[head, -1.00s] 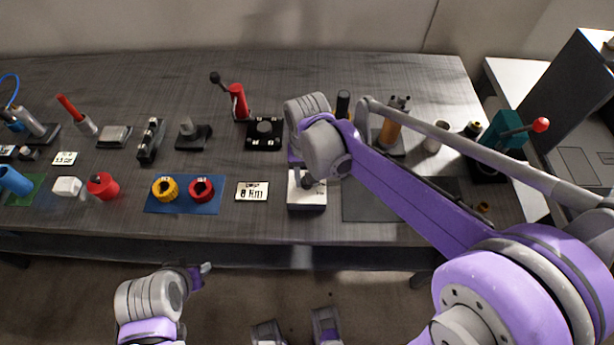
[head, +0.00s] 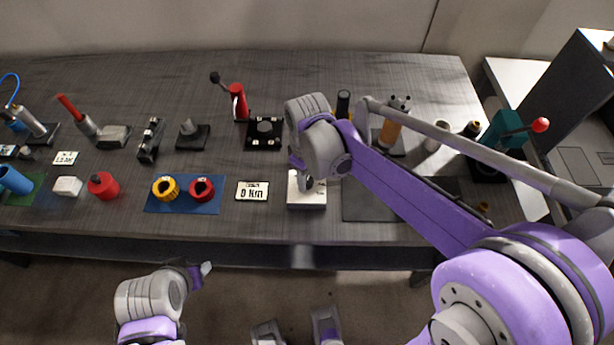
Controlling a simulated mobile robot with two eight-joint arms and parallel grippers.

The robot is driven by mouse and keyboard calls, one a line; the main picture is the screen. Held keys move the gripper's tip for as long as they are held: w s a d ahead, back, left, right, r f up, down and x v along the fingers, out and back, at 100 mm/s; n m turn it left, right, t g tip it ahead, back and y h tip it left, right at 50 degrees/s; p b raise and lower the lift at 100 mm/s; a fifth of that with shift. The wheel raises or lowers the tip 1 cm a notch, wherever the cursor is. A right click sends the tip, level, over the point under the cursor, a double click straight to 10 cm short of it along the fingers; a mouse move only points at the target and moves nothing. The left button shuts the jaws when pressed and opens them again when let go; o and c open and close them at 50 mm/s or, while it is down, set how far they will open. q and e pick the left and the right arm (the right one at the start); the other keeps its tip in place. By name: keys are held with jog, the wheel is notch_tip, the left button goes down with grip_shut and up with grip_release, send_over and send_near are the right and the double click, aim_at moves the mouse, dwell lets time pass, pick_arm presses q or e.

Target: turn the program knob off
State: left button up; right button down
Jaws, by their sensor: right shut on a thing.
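A small white box with a dark base (head: 307,199) stands near the front edge of the table, under my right wrist. A small dark knob (head: 307,183) shows on its top. My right gripper (head: 300,178) points down there and is shut on the knob; the wrist hides most of the fingers and part of the box. The knob's markings are too small to read. My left gripper (head: 203,270) hangs in front of the table, away from the box, and its opening does not show clearly.
A display card (head: 252,191) lies left of the box. A black fixture (head: 264,145) stands behind. A dark mat (head: 372,209) lies right of the box.

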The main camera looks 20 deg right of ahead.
jog(key=shift+n, duration=2)
jog(key=c, duration=0.5)
grip_release()
jog(key=shift+r, duration=0.15)
notch_tip(320, 180, up, 11)
jog(key=shift+f+p, duration=0.2)
jog(key=shift+p, duration=0.35)
